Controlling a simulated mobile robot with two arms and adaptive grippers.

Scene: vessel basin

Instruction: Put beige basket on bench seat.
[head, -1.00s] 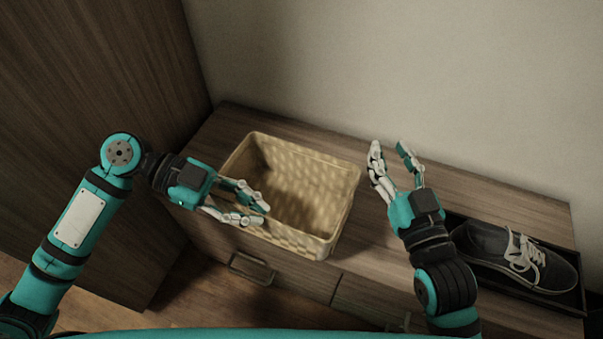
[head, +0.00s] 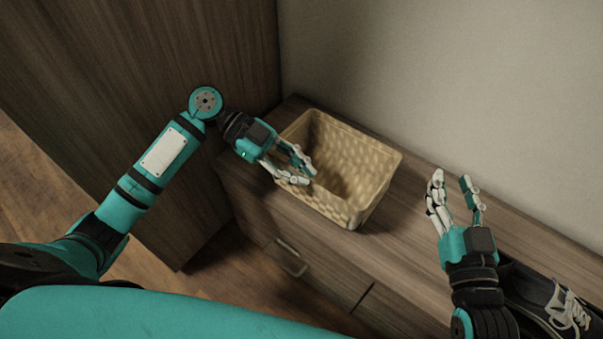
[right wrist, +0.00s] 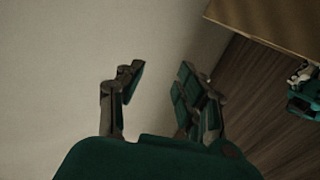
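The beige basket (head: 372,185) is woven and empty. It stands upright on the wooden bench seat (head: 415,215), near its left end, in the head view. My left gripper (head: 310,174) is open over the basket's near left rim, with its fingers reaching over the opening. I cannot tell whether they touch the rim. My right gripper (head: 455,182) is open and empty, to the right of the basket and apart from it. In the right wrist view its fingers (right wrist: 155,90) are spread with nothing between them.
A dark sneaker (head: 545,300) with pale laces lies on the bench at the right, beside my right arm. A tall wooden cabinet (head: 150,70) stands at the left. A plain wall (head: 450,80) rises behind the bench. Drawers with a handle (head: 287,257) are below.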

